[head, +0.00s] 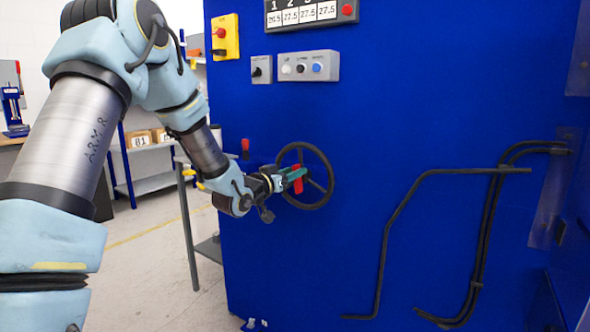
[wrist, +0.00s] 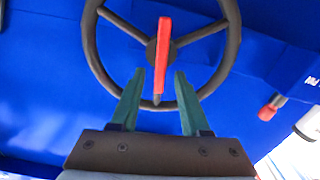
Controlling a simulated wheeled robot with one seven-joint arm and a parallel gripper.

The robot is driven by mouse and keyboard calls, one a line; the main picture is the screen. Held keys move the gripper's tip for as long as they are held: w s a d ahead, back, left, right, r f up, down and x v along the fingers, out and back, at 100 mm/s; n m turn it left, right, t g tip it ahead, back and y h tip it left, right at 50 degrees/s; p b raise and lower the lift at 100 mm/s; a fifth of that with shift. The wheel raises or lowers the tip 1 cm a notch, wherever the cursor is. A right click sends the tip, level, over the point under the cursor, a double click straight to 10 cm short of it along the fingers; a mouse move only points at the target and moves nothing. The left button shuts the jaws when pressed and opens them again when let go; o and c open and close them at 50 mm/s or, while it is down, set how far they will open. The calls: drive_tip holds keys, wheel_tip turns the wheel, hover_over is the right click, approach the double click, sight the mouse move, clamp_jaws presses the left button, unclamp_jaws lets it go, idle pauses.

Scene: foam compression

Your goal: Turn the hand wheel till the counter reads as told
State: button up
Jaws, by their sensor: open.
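The black hand wheel (head: 329,186) is on the blue machine's front in the head view. In the wrist view the wheel (wrist: 232,55) shows its spokes and rim, with a red handle (wrist: 164,55) standing out across its middle. My gripper (head: 296,176) is at the wheel's left side in the head view.
The blue machine panel (head: 420,120) fills the right side. A grey button box (head: 308,66) and a yellow switch box (head: 225,37) sit above the wheel. Black pipes (head: 400,215) run down the panel at right. A grey table leg (head: 188,225) stands left of the machine.

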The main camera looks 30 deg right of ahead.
drive_tip(key=shift+x, duration=0.85)
drive_tip(key=shift+c, duration=0.3)
clamp_jaws()
drive_tip(key=shift+s+f, duration=0.1)
